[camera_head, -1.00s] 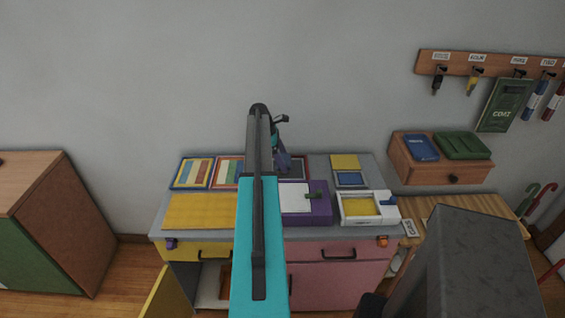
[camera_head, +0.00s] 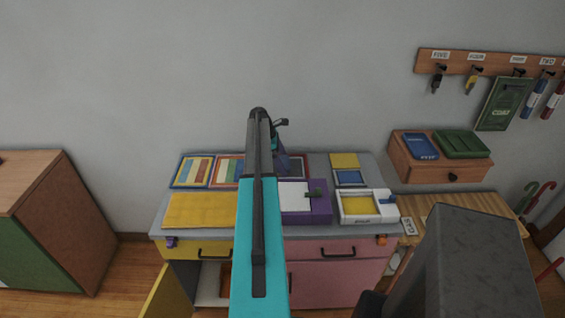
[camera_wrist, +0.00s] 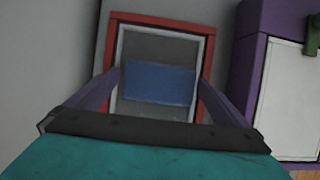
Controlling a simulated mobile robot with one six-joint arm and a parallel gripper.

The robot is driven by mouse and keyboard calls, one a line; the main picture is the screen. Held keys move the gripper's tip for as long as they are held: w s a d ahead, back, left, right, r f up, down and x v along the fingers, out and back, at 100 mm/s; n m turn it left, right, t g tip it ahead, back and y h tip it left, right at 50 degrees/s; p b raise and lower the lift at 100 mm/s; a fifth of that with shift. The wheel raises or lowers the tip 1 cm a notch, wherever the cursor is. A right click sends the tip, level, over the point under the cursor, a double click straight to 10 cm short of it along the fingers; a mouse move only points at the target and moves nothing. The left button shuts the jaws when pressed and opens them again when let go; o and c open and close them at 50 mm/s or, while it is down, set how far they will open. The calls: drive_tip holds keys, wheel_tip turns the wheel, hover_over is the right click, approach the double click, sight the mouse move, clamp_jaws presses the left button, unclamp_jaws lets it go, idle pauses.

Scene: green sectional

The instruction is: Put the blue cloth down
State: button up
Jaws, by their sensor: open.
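The blue cloth (camera_wrist: 158,83) lies flat as a rectangle inside a red-framed tray (camera_wrist: 208,48) with a grey inside, in the wrist view. My gripper (camera_wrist: 158,79) is open, with one purple finger on each side of the cloth and a gap to it on both sides. The cloth's near edge shows above my dark gripper bar. In the head view my gripper (camera_head: 284,160) is over the back of the counter, partly hidden behind my arm, and the cloth cannot be made out clearly there.
A purple box with a white panel (camera_wrist: 288,95) stands close on the right. On the grey counter (camera_head: 350,229) are a yellow mat (camera_head: 200,210), striped framed boards (camera_head: 193,172) and a white tray with yellow inside (camera_head: 369,207). A yellow door (camera_head: 168,298) stands open below.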

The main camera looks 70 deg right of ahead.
drive_tip(key=shift+r, duration=0.1)
drive_tip(key=b+v, duration=0.3)
drive_tip(key=v, duration=0.9)
drive_tip(key=shift+r, duration=0.1)
idle(0.7)
